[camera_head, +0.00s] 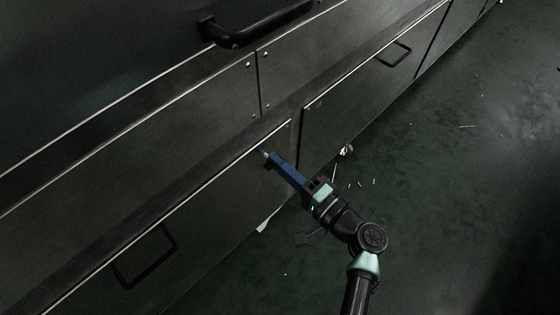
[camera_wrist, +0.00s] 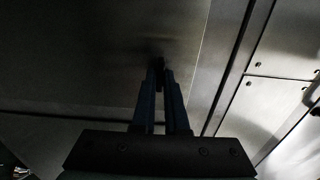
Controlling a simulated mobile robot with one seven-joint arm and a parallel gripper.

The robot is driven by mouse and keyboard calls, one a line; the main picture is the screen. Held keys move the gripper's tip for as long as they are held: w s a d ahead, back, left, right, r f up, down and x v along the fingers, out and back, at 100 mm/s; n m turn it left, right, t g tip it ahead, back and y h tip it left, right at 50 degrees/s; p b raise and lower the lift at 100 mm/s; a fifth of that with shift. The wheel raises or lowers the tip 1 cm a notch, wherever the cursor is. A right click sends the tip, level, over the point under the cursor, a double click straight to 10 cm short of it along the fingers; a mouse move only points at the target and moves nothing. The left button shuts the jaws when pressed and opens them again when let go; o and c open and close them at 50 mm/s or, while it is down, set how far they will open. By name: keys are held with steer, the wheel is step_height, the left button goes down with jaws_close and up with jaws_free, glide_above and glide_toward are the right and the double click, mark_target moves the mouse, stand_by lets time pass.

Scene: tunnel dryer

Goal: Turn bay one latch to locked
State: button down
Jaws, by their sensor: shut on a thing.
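My gripper (camera_head: 269,160) reaches the upper right corner of a dark lower panel (camera_head: 215,200). Its blue fingers are close together, shut on a small latch (camera_head: 264,153) at that corner. Only a small pale bit of the latch shows past the fingertips, so I cannot read which way it is turned. In the wrist view, my gripper (camera_wrist: 158,66) points at the panel face (camera_wrist: 95,50), and a small dark piece shows between the fingertips. No bay label is readable.
The panel has a black wire handle (camera_head: 147,257), and the panel to its right has another (camera_head: 394,54). A thick black bar handle (camera_head: 250,30) sticks out above. Green floor (camera_head: 450,170) with scattered pale bits lies open at right.

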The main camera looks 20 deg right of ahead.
stand_by(0.3)
steer(key=c, duration=0.9)
jaws_free()
steer(key=shift+c, duration=0.2)
steer(key=p+v, duration=0.3)
steer(key=v, duration=1)
